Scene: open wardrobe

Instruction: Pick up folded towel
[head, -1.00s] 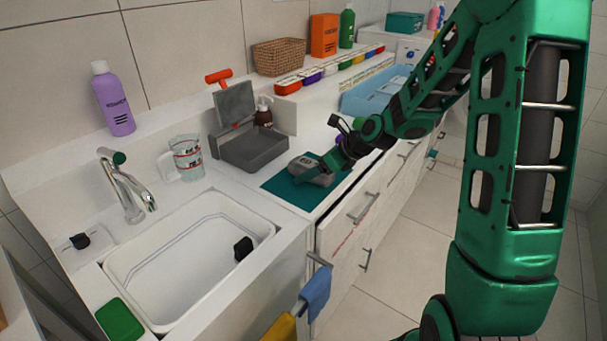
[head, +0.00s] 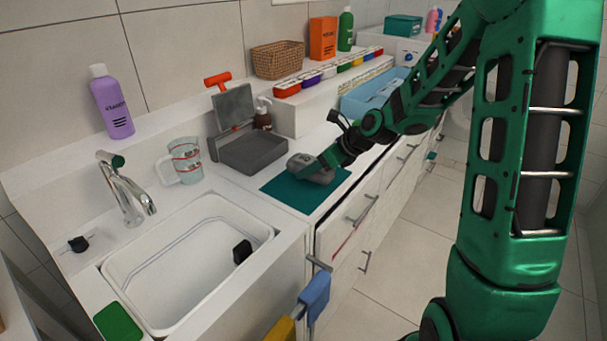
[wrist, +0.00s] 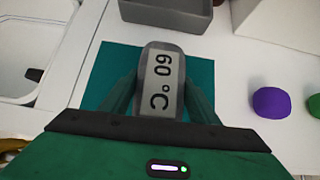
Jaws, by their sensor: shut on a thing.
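The folded towel (head: 308,165) is a small grey rounded bundle above the teal mat (head: 285,192) on the white counter. In the wrist view the towel (wrist: 162,62) shows a pale label reading "60 °C", with the mat (wrist: 112,65) behind it. My gripper (head: 325,168) reaches in from the right and is shut on the towel. In the wrist view its fingers (wrist: 160,92) press on both sides of the towel. The towel's underside is hidden, so I cannot tell how far it is from the mat.
A grey open box (head: 253,153) stands behind the mat. A clear measuring cup (head: 186,160) and a white sink basin (head: 190,265) lie to the left. A white ledge (head: 335,98) with coloured lids and a blue bin (head: 370,92) stand behind. Drawer handles (head: 363,210) stick out in front.

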